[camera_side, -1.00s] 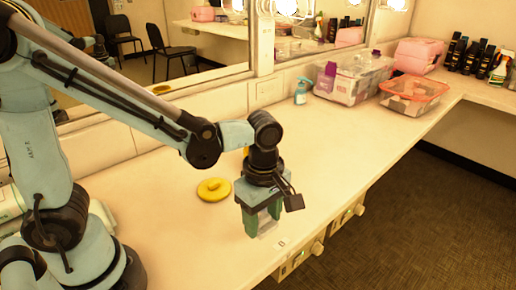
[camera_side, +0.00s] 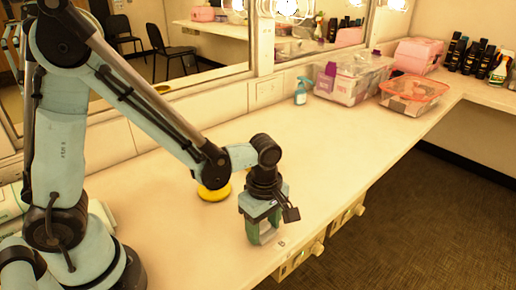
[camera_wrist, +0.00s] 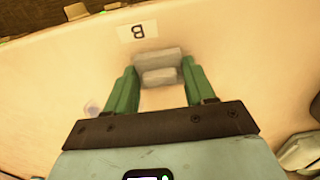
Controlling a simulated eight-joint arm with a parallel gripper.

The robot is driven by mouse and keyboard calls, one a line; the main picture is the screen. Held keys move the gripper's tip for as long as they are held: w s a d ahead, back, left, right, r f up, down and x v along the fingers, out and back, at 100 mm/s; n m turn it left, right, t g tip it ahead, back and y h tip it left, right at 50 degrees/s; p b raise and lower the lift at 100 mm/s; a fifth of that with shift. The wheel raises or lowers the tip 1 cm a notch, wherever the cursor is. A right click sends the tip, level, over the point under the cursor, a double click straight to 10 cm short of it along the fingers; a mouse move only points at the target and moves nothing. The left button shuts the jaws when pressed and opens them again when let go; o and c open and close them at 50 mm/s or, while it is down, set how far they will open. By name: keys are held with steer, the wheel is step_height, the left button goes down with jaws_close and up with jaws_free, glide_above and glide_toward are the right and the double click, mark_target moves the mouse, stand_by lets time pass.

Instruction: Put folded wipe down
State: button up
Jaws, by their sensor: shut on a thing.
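The folded wipe is a small pale grey pad (camera_wrist: 158,67). My gripper (camera_wrist: 158,78) has its green fingers on either side of it, shut on it near the fingertips. In the side view my gripper (camera_side: 265,234) points down, low over the front edge of the white counter (camera_side: 310,150). The wipe shows only as a pale patch (camera_side: 268,236) between the fingers there. I cannot tell whether it touches the counter. A label marked B (camera_wrist: 138,31) lies on the counter just beyond the wipe in the wrist view.
A yellow round lid-like thing (camera_side: 213,193) lies behind my gripper, partly covered by my arm. A blue spray bottle (camera_side: 301,92), a clear box (camera_side: 350,78) and a red-rimmed tub (camera_side: 412,95) stand farther back. Controls (camera_side: 318,248) line the counter front. The counter's middle is clear.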

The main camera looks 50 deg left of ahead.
mark_target(264, 226)
steer(key=shift+f, duration=0.1)
steer(key=o, duration=1.1)
step_height(264, 226, up, 12)
steer(key=s+a+m+t, duration=0.1)
steer(key=a+m+t, duration=0.1)
steer(key=m, duration=0.4)
steer(key=s+a+r+m+t, duration=0.1)
steer(key=a+m+t, duration=0.1)
steer(key=a+m, duration=0.2)
steer(key=s+a+m+t, duration=0.1)
steer(key=a+m+t, duration=0.2)
steer(key=m, duration=0.5)
steer(key=shift+a+r, duration=0.25)
steer(key=shift+r, duration=0.1)
